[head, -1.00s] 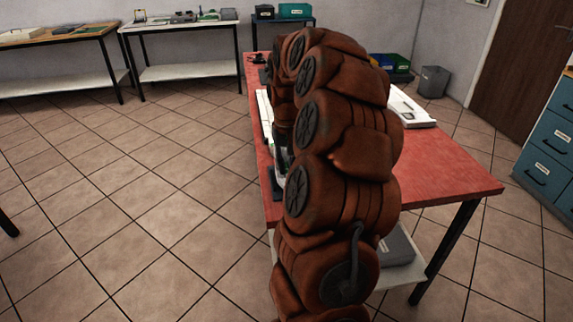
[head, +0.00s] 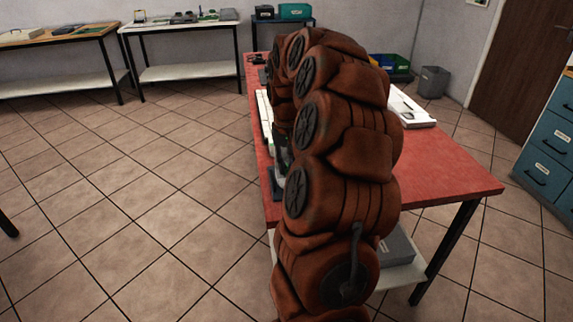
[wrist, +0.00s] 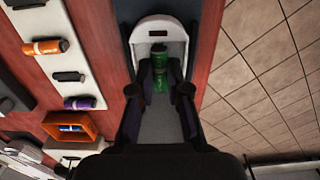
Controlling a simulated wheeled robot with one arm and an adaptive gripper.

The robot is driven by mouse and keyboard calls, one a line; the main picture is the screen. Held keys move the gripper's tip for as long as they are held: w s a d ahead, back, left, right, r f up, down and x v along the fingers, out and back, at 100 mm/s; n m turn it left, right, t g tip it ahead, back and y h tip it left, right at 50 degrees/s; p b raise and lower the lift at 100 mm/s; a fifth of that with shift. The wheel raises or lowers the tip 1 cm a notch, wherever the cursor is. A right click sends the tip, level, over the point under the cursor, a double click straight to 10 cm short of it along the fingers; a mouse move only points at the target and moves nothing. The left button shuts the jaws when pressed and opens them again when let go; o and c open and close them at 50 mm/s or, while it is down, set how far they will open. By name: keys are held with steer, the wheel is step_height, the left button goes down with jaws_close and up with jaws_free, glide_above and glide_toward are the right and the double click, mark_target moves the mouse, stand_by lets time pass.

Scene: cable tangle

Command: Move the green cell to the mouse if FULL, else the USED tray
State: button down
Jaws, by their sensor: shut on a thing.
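In the wrist view the green cell (wrist: 160,66) is between the two fingertips of my gripper (wrist: 161,80), which is shut on it. The cell is over a white-and-grey device (wrist: 160,28) with a rounded end and a small dark window. I cannot tell whether the cell touches the device. Any charge reading is too small to make out. The mouse cannot be made out for sure, and no USED label is readable. In the head view my arm hides the gripper and most of this work spot.
White slotted trays (wrist: 50,20) at the left hold an orange cell (wrist: 45,47), a purple cell (wrist: 80,103) and black ones. An orange box (wrist: 85,124) with a blue item stands nearby. The red table (head: 440,165) ends beside tiled floor. Its right front is clear.

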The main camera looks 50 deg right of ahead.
steer(key=shift+f, duration=0.45)
stand_by(0.6)
steer(key=c, duration=1.4)
jaws_free()
steer(key=shift+r, duration=0.2)
steer(key=shift+r+p, duration=0.3)
steer(key=shift+r, duration=1.25)
steer(key=o, duration=0.5)
steer(key=shift+o, duration=0.2)
